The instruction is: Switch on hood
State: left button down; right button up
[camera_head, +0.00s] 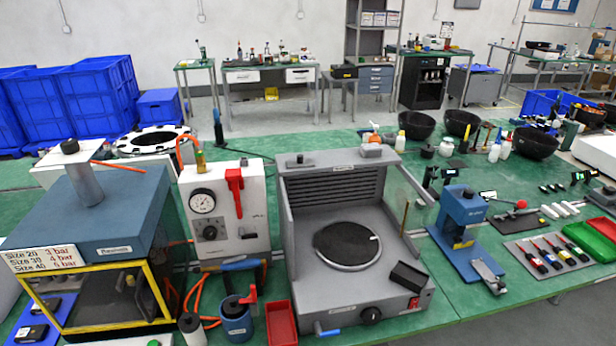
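The grey hood (300,220) stands at the middle of the green table, with side walls and a slatted back panel (336,187). A round black plate (347,246) lies on its base. A black knob (371,315) is on its front face, and a small red switch (414,303) is at the front right corner. A black box-shaped piece (408,277) sits on the base just behind the switch. I cannot tell the switch position. Neither of my grippers shows in the head view.
Left of the hood are a white gauge box (226,215), a blue press with a yellow frame (110,215), and a red tray (281,322). A small blue press (462,215) and a screwdriver mat (545,252) are on the right. The table's front edge right of the switch is clear.

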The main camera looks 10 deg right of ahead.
aim_at(414, 303)
jog(key=z, duration=1.05)
